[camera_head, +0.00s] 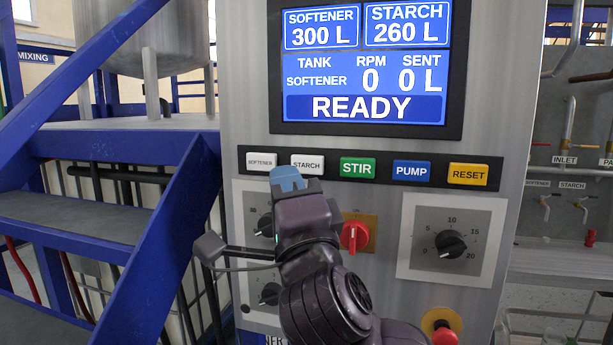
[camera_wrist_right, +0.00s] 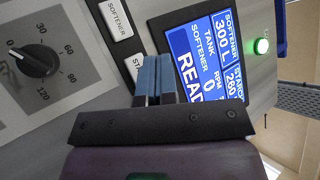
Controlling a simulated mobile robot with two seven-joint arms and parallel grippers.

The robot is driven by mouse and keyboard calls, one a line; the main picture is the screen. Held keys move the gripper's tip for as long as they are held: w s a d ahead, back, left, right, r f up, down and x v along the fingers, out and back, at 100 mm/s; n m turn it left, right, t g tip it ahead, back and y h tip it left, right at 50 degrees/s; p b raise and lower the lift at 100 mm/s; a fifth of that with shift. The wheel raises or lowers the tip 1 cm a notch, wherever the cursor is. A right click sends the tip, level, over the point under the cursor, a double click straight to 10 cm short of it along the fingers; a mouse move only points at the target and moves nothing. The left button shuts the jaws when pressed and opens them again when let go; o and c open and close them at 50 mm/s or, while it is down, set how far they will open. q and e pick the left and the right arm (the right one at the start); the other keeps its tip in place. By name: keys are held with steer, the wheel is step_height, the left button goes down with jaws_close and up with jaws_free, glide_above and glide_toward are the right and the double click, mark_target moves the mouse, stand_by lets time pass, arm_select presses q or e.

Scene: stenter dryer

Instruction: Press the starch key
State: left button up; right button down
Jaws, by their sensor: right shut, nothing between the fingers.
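The white starch key (camera_head: 307,163) sits in the black key strip on the panel, between the white softener key (camera_head: 261,161) and the green stir key (camera_head: 357,167). My right gripper (camera_head: 287,178) is shut and empty, its blue fingertips just below and left of the starch key. In the right wrist view, the shut fingers (camera_wrist_right: 157,66) partly cover the starch key (camera_wrist_right: 133,66); the softener key (camera_wrist_right: 116,20) is clear. I cannot tell whether the tips touch the panel. The screen (camera_head: 365,65) reads READY, with starch 260 L. My left gripper is not in view.
The blue pump key (camera_head: 411,171) and yellow reset key (camera_head: 468,174) are further right. Below are a red switch (camera_head: 355,236), a black dial (camera_head: 451,244) and a red emergency button (camera_head: 444,335). Blue stairs (camera_head: 165,240) stand left. A green lamp (camera_wrist_right: 262,46) is lit.

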mark_target(307, 165)
steer(key=w, duration=0.1)
steer(key=w+d, duration=0.1)
steer(key=w, duration=0.2)
steer(key=shift+w+d, duration=0.2)
steer(key=shift+d, duration=0.05)
stand_by(0.4)
stand_by(0.7)
stand_by(0.7)
